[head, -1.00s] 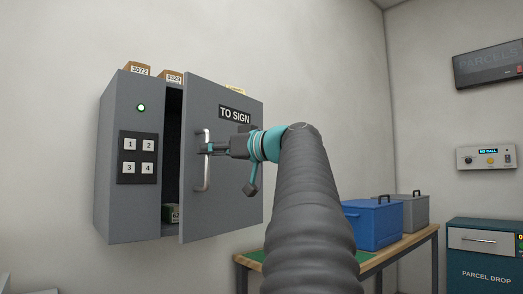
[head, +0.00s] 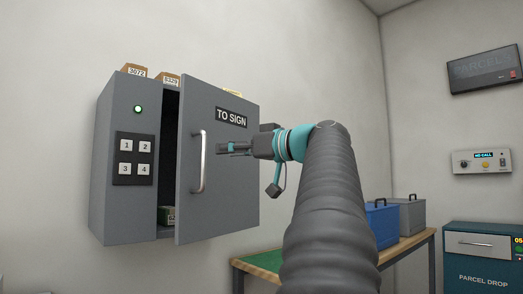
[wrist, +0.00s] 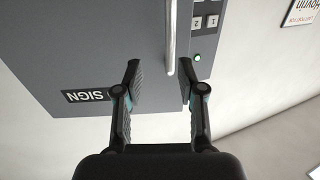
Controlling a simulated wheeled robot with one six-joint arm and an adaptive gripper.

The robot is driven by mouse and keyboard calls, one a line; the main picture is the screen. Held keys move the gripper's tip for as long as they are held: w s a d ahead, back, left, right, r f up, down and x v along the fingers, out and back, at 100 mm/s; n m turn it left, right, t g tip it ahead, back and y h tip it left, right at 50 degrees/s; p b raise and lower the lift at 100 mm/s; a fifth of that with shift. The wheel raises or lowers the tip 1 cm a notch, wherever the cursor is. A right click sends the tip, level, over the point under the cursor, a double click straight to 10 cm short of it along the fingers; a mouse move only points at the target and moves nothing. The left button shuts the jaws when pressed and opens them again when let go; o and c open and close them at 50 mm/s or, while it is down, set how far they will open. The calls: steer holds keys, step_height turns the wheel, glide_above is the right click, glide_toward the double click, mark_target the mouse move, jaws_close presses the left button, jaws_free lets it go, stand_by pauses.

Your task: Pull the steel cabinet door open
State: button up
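The steel cabinet (head: 122,205) hangs on the wall at the left of the head view. Its grey door (head: 225,190), labelled "TO SIGN", stands partly open, with a dark gap along its left edge. The upright bar handle (head: 198,160) is near that edge. My gripper (head: 222,148) is in front of the door, to the right of the handle and apart from it. In the wrist view my gripper (wrist: 160,72) has its fingers spread and empty; the handle (wrist: 170,40) shows beyond them, nearer the right finger.
A keypad (head: 134,158) and a lit green lamp (head: 138,109) are on the cabinet front. A small box (head: 167,215) shows inside the gap. A bench (head: 262,262) with a blue box (head: 381,225) and a grey box (head: 411,216) stands at the right.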

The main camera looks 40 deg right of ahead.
steer(key=d+v, duration=0.1)
steer(key=v, duration=0.6)
stand_by(0.6)
steer(key=shift+w, duration=0.1)
